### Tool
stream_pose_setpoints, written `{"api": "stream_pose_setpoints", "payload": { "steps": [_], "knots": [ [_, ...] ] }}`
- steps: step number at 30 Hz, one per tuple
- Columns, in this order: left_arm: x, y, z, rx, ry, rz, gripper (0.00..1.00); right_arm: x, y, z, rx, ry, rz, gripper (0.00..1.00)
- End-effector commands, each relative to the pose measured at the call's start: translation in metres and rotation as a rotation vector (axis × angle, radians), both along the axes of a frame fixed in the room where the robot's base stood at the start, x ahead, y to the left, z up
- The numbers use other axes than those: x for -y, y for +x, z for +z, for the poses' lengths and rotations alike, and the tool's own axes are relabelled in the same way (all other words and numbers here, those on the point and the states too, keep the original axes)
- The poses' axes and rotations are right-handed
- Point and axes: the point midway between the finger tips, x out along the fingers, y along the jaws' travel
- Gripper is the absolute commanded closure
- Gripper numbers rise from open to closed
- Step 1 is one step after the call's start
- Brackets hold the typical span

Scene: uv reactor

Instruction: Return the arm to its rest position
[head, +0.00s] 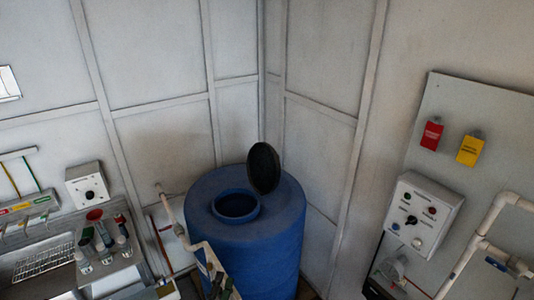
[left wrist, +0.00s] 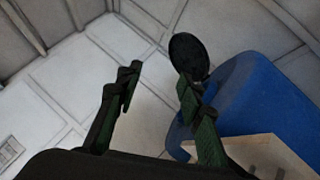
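My left gripper (head: 220,286) shows at the bottom edge of the head view, low in front of the blue barrel (head: 277,240). In the left wrist view its two dark-and-green fingers (left wrist: 158,76) stand wide apart with nothing between them. The barrel (left wrist: 250,92) is to the right of the fingers there, and its black round lid (left wrist: 188,55) appears behind the right finger. My right gripper is not seen in either view.
The barrel's black lid (head: 263,168) stands open beside its round opening (head: 236,206). A bench with a rack (head: 44,262) and several bottles (head: 104,238) is at left. A control box (head: 424,212) and pipes (head: 480,240) are at right. A pale pipe (head: 176,222) runs beside the barrel.

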Motion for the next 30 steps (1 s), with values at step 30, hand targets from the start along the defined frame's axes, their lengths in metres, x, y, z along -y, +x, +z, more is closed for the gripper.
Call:
{"api": "stream_pose_setpoints", "payload": {
  "steps": [30],
  "knots": [
    [-0.219,-0.287,-0.229,-0.835,2.029,-0.761,0.65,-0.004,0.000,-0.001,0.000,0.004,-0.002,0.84]
  ]
}}
